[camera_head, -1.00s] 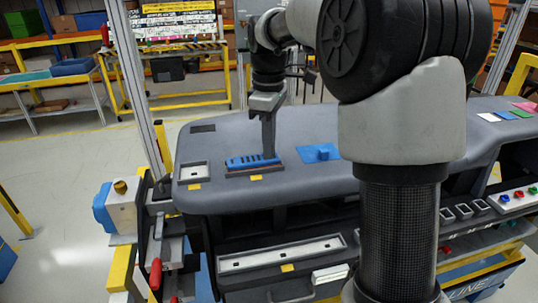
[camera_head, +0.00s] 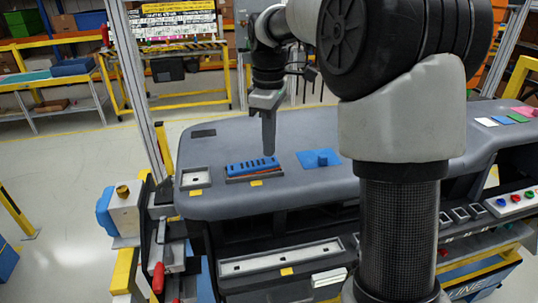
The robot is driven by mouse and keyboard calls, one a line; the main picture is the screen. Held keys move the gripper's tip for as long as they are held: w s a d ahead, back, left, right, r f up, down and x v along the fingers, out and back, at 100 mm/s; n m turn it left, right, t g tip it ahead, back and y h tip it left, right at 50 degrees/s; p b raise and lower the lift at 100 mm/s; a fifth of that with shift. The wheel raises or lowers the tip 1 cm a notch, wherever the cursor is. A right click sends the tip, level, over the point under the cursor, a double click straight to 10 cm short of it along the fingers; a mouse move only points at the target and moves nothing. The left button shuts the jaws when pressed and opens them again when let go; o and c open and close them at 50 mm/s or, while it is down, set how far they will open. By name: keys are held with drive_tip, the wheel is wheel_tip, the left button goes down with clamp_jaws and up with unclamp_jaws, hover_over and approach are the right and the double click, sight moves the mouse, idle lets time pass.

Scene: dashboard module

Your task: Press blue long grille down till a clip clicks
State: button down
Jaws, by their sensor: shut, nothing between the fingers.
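The blue long grille (camera_head: 252,165) lies on the left part of the grey dashboard (camera_head: 225,208), with a row of dark slots along its top. A brown-red strip (camera_head: 256,175) shows along its front edge. I cannot tell whether a clip has engaged. My gripper (camera_head: 269,152) points straight down with its fingers shut and empty. In the picture its tips are over the right end of the grille, and they look raised a little above it.
A blue piece with a raised knob (camera_head: 320,158) sits right of the grille. A pale square frame (camera_head: 195,178) is to its left. My arm hides the dashboard's middle. Coloured cards (camera_head: 502,119) lie at the far right.

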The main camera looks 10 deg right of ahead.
wheel_tip(320, 180, up, 6)
drive_tip(key=p, duration=0.3)
drive_tip(key=shift+f+p, duration=0.2)
drive_tip(key=shift+p, duration=0.1)
drive_tip(key=s+r+m+t, duration=0.2)
drive_tip(key=s+m, duration=0.1)
drive_tip(key=s, duration=0.4)
drive_tip(key=s+r+m+t, duration=0.1)
drive_tip(key=s+r+m, duration=0.2)
drive_tip(key=s, duration=0.4)
drive_tip(key=s+f+m+t, duration=0.1)
drive_tip(key=s+f+m, duration=0.1)
drive_tip(key=s, duration=0.3)
drive_tip(key=s+f+m+t, duration=0.1)
drive_tip(key=s+f+m, duration=0.1)
drive_tip(key=s+m, duration=0.2)
drive_tip(key=shift+s+f+t, duration=0.3)
drive_tip(key=shift+s, duration=0.7)
drive_tip(key=shift+w, duration=0.1)
